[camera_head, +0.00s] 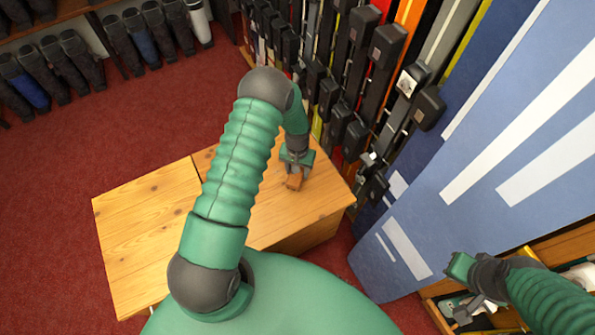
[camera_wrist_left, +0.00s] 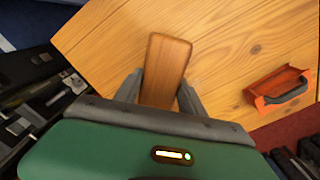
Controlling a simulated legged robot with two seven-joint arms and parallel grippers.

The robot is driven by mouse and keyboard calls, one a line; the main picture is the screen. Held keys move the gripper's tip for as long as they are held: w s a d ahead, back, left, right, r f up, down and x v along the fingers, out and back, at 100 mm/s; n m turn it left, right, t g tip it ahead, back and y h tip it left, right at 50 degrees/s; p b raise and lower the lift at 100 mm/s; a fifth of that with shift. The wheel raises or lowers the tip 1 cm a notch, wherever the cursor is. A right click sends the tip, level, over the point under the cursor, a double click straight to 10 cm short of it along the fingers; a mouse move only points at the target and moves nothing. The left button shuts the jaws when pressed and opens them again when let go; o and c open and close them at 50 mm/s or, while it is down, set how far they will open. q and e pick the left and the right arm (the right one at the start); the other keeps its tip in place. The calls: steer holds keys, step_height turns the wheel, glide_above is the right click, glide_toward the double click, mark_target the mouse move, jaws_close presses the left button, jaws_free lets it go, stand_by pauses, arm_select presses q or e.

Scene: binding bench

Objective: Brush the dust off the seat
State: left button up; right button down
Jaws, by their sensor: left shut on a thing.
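The seat is a light wooden bench top (camera_head: 145,225), also seen in the left wrist view (camera_wrist_left: 225,50). My left gripper (camera_head: 295,172) is over the bench's right part, shut on a wooden brush (camera_head: 294,182). In the left wrist view, the brush's brown wooden body (camera_wrist_left: 165,65) sits between the two grey fingers and points away over the bench. Its bristles are hidden, and I cannot tell whether it touches the wood. I can make out no dust on the seat. My right gripper (camera_head: 468,285) is at the lower right, away from the bench; its finger opening is unclear.
An orange object with a black handle (camera_wrist_left: 278,88) lies on the bench near its edge in the left wrist view. A rack of skis (camera_head: 350,75) stands behind the bench. A blue striped panel (camera_head: 480,150) is at right. Boots (camera_head: 150,35) line the shelves at upper left.

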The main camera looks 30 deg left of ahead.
arm_select(q)
steer(key=shift+r, duration=0.35)
step_height(320, 180, up, 3)
steer(key=p, duration=0.2)
steer(key=shift+p, duration=0.3)
steer(key=shift+f, duration=0.1)
